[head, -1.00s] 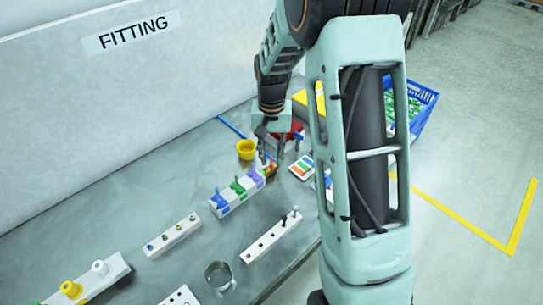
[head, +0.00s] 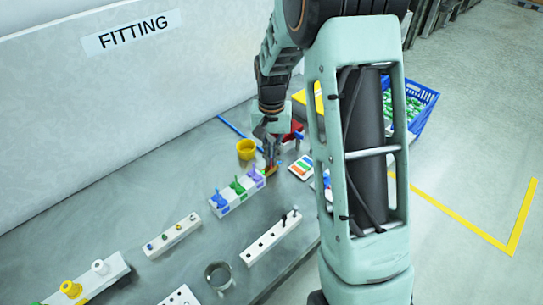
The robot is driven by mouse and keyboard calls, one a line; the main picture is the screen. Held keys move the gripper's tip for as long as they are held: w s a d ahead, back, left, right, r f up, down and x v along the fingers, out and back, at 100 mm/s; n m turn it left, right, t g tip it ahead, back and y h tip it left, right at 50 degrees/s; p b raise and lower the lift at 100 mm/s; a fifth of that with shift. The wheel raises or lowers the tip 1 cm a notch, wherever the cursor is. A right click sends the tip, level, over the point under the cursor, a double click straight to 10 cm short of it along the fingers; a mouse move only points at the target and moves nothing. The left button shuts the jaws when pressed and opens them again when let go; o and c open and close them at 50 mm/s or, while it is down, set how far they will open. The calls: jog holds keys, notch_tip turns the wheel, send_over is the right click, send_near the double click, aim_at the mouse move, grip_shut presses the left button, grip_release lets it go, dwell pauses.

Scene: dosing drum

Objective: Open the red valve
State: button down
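A white valve block (head: 236,197) stands on the grey bench with a row of coloured valves: blue (head: 220,200), green (head: 237,187) and purple (head: 253,175). At its far right end is a small orange-red part (head: 271,172), which I take for the red valve; its handle is mostly hidden by my fingers. My gripper (head: 272,160) points down over that end. Its fingers are drawn close together and appear shut on the red valve, though the contact itself is too small to see clearly.
A yellow cup (head: 246,149) stands close behind the block. A red object (head: 296,130) and a colour-striped card (head: 302,167) lie to the right. A white peg strip (head: 270,238), a metal ring (head: 218,276) and other fittings stand nearer. A blue crate (head: 424,105) is beyond my arm.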

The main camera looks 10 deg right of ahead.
jog(key=m, duration=0.4)
jog(key=shift+d+m, duration=0.1)
jog(key=shift+m, duration=2.2)
jog(key=c, duration=2.2)
grip_release()
jog(key=shift+s, duration=0.1)
jog(key=shift+o, duration=0.2)
notch_tip(320, 180, up, 12)
